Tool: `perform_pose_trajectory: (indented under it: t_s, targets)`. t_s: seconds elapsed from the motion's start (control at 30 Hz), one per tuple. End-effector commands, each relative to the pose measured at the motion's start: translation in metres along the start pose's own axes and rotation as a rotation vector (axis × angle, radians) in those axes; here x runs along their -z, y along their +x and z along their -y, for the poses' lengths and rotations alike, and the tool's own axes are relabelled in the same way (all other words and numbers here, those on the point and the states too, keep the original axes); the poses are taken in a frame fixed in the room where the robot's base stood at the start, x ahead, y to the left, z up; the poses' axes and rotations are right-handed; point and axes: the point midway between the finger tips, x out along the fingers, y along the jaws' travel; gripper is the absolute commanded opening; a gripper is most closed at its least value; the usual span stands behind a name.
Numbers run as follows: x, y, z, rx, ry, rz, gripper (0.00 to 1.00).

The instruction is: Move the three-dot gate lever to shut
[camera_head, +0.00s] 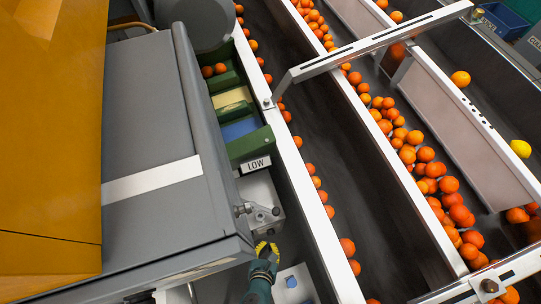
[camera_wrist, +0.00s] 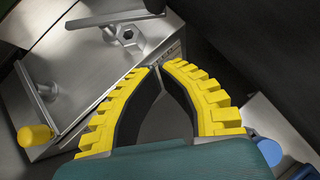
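My gripper (camera_head: 267,247) has yellow ribbed fingers and sits low in the head view, just below a grey metal box (camera_head: 262,192) with small fittings. In the wrist view my gripper (camera_wrist: 161,68) points at the same kind of metal plate (camera_wrist: 95,62). The fingertips lie close together with a narrow gap, and nothing is visible between them. A bar with a yellow knob (camera_wrist: 35,135) stands at the plate's left, apart from the fingers. A second bar with a hex nut (camera_wrist: 129,36) lies near the top. I cannot make out three dots on either bar.
A "LOW" sign (camera_head: 256,165) stands above the metal box. A pale block with a blue knob (camera_head: 291,282) is right of my gripper. A grey housing (camera_head: 150,130) is on the left. Oranges (camera_head: 430,170) line the sloping channels on the right, below a metal crossbar (camera_head: 370,45).

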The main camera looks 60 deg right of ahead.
Motion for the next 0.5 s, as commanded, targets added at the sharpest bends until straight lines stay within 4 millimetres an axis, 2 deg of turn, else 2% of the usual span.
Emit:
perform_pose_trajectory:
  t_s: [0.03, 0.3, 0.5]
  targets:
    - [0.004, 0.017, 0.001, 0.006, 0.007, -0.001, 0.0]
    - [0.003, 0.075, 0.001, 0.004, 0.009, -0.001, 0.0]
    - [-0.022, 0.091, 0.001, 0.001, 0.008, -0.002, 0.0]
